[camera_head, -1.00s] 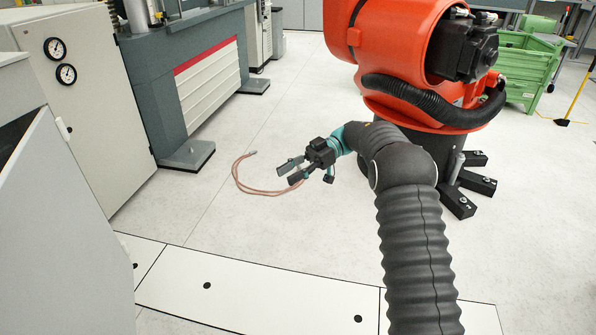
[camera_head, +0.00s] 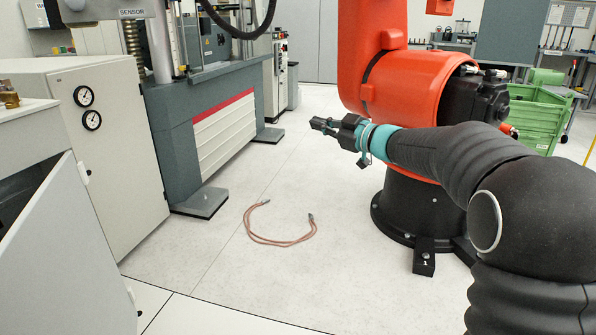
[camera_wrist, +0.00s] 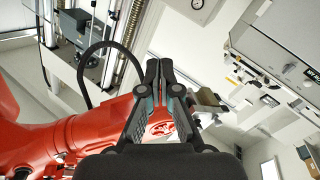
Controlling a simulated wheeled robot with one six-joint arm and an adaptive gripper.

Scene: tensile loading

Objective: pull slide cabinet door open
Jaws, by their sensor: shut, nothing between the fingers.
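A light grey cabinet (camera_head: 28,128) stands at the left edge of the head view. The cabinet's lower part is cut off by the frame. My gripper (camera_head: 322,124) is raised over the floor, well to the right of the cabinet and apart from it. It points left. In the wrist view its fingers (camera_wrist: 152,66) are together and hold nothing. The cabinet door is not identifiable there.
A gauge cabinet (camera_head: 112,160) and a grey testing machine (camera_head: 190,130) stand at the back left. A large orange robot (camera_head: 410,95) is close behind my arm. A reddish hose (camera_head: 275,240) lies on the floor. The floor between cabinet and orange robot is otherwise clear.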

